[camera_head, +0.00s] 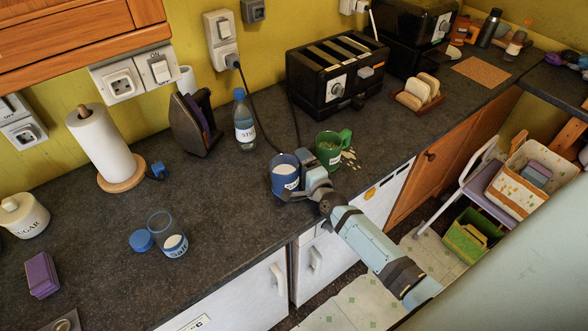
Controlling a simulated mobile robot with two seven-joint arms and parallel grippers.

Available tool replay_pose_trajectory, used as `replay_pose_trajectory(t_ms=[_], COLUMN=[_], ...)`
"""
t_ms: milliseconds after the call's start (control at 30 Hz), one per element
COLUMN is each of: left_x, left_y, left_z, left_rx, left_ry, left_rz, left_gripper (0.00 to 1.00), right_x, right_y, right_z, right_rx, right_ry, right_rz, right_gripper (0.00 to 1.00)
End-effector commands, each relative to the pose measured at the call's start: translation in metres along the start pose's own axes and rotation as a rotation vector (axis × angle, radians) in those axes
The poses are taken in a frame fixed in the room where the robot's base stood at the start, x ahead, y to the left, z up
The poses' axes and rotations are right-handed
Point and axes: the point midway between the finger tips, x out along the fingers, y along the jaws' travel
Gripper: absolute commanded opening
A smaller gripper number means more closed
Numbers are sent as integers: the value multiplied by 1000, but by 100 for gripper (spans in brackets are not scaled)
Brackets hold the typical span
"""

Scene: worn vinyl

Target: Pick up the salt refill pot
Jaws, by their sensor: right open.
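A blue pot (284,166) with a pale label and white contents stands upright near the counter's front edge. It looks like the salt refill pot, but its label is too small to read. My right gripper (299,183) is open at the pot's front right side, low near the counter, and partly covers it. I cannot tell whether its fingers touch the pot. A clear jar labelled salt (173,245) stands open further left, with white contents low inside and a blue lid (141,240) beside it. My left gripper is out of view.
A green mug (329,152) stands close behind the gripper, with pale crumbs beside it. A bottle (244,122), an iron (196,125) and a black toaster (334,78) stand behind. A paper towel roll (105,148) is at left. The counter between jar and pot is clear.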

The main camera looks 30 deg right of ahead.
Motion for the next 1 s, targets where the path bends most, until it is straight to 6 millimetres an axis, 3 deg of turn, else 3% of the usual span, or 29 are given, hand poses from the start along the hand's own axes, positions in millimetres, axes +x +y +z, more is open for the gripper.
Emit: replay_pose_trajectory(t_ms=[233, 567, 1000], left_x=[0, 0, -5], left_y=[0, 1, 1], left_z=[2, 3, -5], left_rx=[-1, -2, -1], left_ry=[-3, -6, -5], left_rz=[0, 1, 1], left_gripper=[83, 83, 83], right_x=[2, 2, 5], right_y=[1, 0, -12], right_z=[0, 0, 1], right_rx=[0, 0, 0], right_ry=[0, 0, 0], right_rz=[1, 0, -3], right_gripper=[83, 7, 5])
